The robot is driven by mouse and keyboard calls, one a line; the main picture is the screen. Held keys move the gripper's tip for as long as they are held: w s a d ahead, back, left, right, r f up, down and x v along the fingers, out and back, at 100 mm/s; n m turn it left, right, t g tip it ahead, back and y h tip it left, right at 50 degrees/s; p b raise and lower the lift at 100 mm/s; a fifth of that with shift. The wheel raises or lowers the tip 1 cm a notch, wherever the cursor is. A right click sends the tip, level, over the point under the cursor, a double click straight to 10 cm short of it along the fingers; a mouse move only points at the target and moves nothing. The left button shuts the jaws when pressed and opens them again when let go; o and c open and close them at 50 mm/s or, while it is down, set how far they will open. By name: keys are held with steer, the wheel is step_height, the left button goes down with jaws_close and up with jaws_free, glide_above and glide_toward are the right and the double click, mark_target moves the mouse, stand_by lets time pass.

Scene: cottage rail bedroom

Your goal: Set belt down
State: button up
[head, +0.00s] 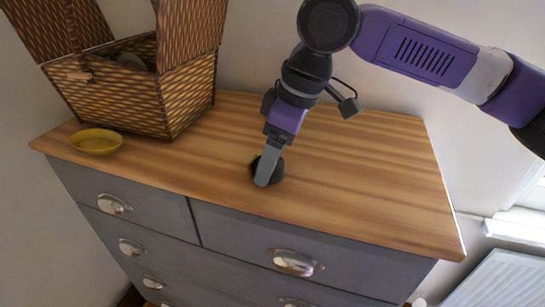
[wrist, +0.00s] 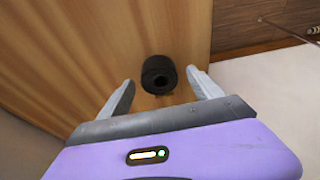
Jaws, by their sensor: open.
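The belt (wrist: 159,75) is a dark, rolled-up coil resting on the wooden top of the dresser (head: 370,175). In the head view the belt (head: 277,168) is partly hidden behind my gripper's finger. My gripper (head: 264,176) reaches down to the dresser top from above. In the wrist view my gripper (wrist: 160,92) is open, with one finger on each side of the coil and a visible gap to each. The coil lies between and slightly beyond the fingertips.
A woven basket (head: 185,95) with raised lids stands at the left of the dresser top, with something partly visible inside. A yellow bowl (head: 96,141) sits in front of it near the left edge. The right side of the top is clear. A wall stands behind.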

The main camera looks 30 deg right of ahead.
steer(key=b+v, duration=0.1)
steer(key=v, duration=1)
steer(key=shift+r+b, duration=0.3)
steer(key=shift+r, duration=0.1)
steer(key=shift+s, duration=0.2)
